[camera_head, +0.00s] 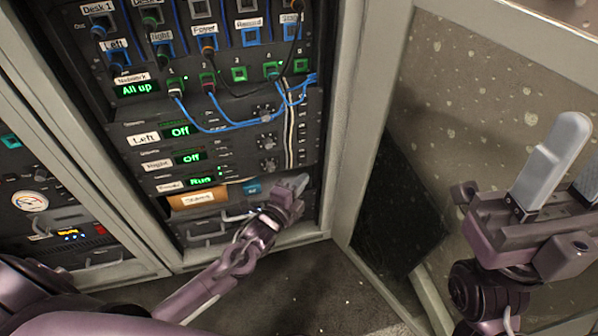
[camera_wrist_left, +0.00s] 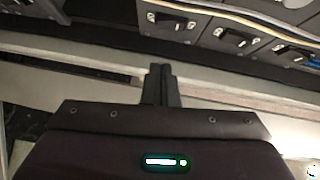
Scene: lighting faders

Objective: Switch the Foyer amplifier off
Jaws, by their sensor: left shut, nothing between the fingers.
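In the head view the Foyer amplifier (camera_head: 228,178) is the lowest of three stacked amplifiers, and its green display reads "Run". The Left (camera_head: 180,131) and Right (camera_head: 189,158) amplifiers above it both read "Off". My left gripper (camera_head: 301,184) is at the right end of the Foyer amplifier's row, shut and empty, and hides part of that area. I cannot tell whether it touches the panel. In the left wrist view its closed fingertips (camera_wrist_left: 160,72) point toward a pale rail. Several dark rocker switches (camera_wrist_left: 237,40) lie beyond. My right gripper (camera_head: 566,175) is open and empty at the right.
Blue cables (camera_head: 232,127) loop down from the patch sockets in front of the rack.

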